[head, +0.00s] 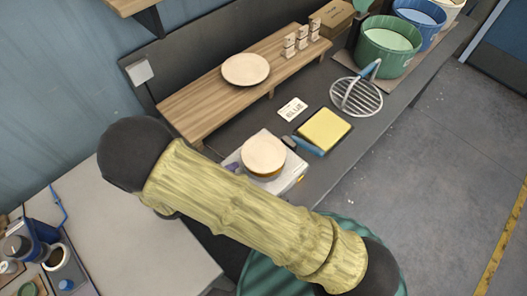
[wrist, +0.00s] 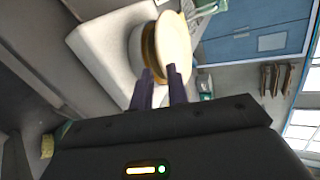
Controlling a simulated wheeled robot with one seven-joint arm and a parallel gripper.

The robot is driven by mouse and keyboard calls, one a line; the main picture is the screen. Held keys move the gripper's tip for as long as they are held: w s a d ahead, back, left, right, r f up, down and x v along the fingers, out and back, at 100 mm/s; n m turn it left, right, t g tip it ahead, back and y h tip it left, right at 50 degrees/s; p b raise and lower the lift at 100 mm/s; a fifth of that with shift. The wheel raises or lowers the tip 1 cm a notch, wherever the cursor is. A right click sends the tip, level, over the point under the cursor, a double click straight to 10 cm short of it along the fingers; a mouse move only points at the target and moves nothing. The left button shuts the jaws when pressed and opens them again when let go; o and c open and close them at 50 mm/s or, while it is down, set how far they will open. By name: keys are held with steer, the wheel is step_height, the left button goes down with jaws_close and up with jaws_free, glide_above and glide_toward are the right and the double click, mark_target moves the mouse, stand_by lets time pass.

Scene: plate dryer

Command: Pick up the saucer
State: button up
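A round cream saucer (head: 264,154) lies flat on top of a golden-brown round piece (head: 264,174), which rests on a white scale-like box (head: 290,181). In the wrist view the saucer (wrist: 176,38) is tipped sideways by the camera angle, with the brown piece (wrist: 149,44) against its underside. My gripper (wrist: 161,76) has its two dark purple fingers apart. The fingertips are close to the saucer's near edge; I cannot tell whether the rim lies between them. In the head view my arm hides most of the gripper.
A second cream plate (head: 246,69) sits on a wooden bench shelf (head: 205,102). A yellow pad (head: 324,130), a round wire rack (head: 357,98), a small white card (head: 292,109) and a green bucket (head: 388,46) are on the grey counter to the right.

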mark_target(244, 163)
steer(key=shift+x, duration=0.75)
steer(key=shift+w+d+p, duration=0.3)
steer(key=shift+d+p, duration=0.05)
steer(key=shift+p, duration=0.05)
steer(key=p+x, duration=0.2)
steer(key=x, duration=0.2)
steer(key=shift+w+d+f, duration=0.1)
steer(key=shift+f, duration=0.1)
steer(key=shift+w, duration=0.1)
steer(key=shift+c, duration=0.3)
jaws_close()
